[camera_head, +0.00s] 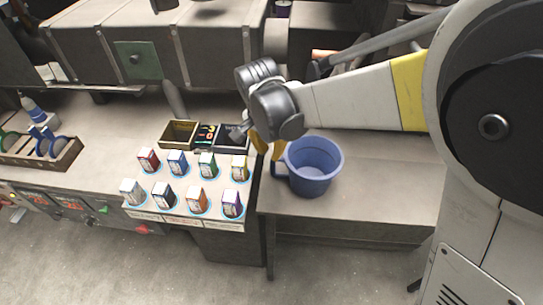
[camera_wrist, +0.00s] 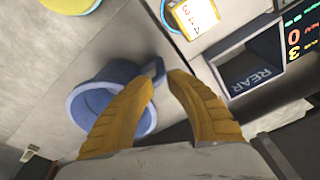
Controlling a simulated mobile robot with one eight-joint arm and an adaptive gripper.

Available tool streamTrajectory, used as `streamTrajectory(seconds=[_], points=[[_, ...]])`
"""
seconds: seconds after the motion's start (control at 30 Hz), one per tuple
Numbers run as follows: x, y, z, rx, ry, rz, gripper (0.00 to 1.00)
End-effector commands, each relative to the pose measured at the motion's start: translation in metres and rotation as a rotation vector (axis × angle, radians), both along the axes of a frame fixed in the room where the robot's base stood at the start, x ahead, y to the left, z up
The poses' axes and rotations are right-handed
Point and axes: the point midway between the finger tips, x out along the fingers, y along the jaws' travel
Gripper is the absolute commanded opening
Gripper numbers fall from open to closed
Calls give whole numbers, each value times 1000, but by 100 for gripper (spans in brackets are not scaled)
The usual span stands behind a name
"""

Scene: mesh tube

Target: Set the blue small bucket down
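The blue small bucket (camera_head: 316,182) stands upright over the right-hand bench, near its left end; I cannot tell if its base touches the top. In the wrist view the bucket (camera_wrist: 82,104) shows at the left, partly hidden by a finger. Its side handle (camera_head: 279,171) points left in the head view. My gripper (camera_head: 270,150) reaches down from above at the handle side. In the wrist view its yellow fingers (camera_wrist: 160,77) close in on the handle (camera_wrist: 156,67), which sits between the fingertips.
The bench top (camera_head: 390,185) is bare right of the bucket. To the left is a panel of several small coloured boxes (camera_head: 207,165), with open bins (camera_head: 179,134) behind it. A wooden tray (camera_head: 40,152) sits far left. Large machinery (camera_head: 185,45) stands behind.

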Motion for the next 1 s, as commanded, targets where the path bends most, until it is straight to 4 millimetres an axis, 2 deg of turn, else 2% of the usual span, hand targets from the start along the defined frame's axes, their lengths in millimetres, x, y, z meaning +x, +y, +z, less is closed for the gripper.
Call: streamTrajectory(seconds=[0.1,0.33,0.47,0.57,0.63,0.8,0.9,1.0], points=[[-2,1,16,0,0,0,17],[-4,1,22,1,0,0,17],[-7,-17,35,10,-16,23,17],[-16,-49,57,25,-51,75,17],[-28,-78,76,36,-90,124,17],[-66,-146,107,29,-205,255,17],[-93,-179,115,2,-277,326,17],[-116,-204,117,-37,-341,386,17]])
